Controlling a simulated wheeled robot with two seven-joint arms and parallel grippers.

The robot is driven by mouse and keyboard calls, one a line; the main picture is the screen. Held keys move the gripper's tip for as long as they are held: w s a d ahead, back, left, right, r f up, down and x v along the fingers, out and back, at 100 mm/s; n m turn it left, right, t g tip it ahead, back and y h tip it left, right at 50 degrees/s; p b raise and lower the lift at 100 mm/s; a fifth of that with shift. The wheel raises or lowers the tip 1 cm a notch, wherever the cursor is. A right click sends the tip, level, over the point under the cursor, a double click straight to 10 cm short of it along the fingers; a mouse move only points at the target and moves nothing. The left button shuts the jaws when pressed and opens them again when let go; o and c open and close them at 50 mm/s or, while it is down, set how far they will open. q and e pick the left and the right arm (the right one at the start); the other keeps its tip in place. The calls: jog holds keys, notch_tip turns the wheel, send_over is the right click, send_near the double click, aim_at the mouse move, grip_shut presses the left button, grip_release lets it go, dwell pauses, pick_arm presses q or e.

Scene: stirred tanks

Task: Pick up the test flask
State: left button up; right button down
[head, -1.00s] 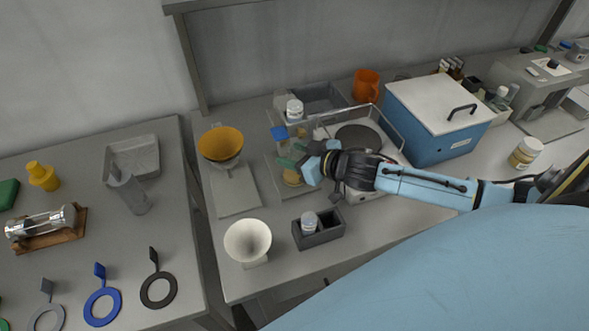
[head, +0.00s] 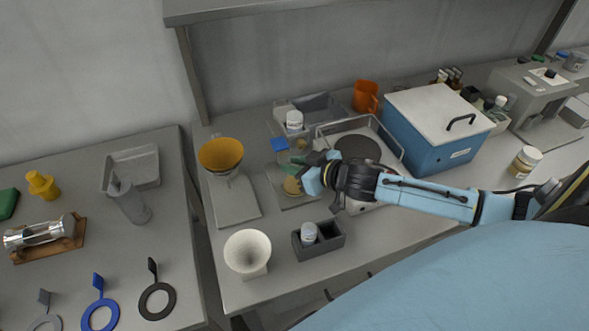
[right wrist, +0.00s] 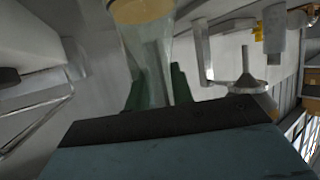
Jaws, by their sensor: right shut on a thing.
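The test flask (head: 291,187) is a clear vessel with yellowish contents at its base, near the middle of the bench in the head view. In the right wrist view the flask (right wrist: 148,55) shows as clear glass with a tan base at the top edge. My right gripper (head: 296,168) has its green fingers on either side of the glass and is shut on it. The fingers also show in the right wrist view (right wrist: 157,92). They hide part of the flask in the head view, and I cannot tell whether its base touches the surface. My left gripper is not in view.
A hotplate with a wire guard (head: 359,147) stands right of the gripper, with a blue box (head: 437,127) beyond. A dark holder with a small jar (head: 330,240) is in front. A yellow funnel stand (head: 238,203) and a white funnel (head: 247,252) stand left.

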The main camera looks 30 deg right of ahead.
jog(key=shift+s+d+r, duration=0.15)
jog(key=shift+s+r, duration=0.3)
jog(key=r+p+v, duration=0.1)
jog(key=p+v, duration=0.1)
jog(key=v, duration=1.2)
jog(key=shift+r, duration=0.3)
jog(key=shift+p, duration=0.3)
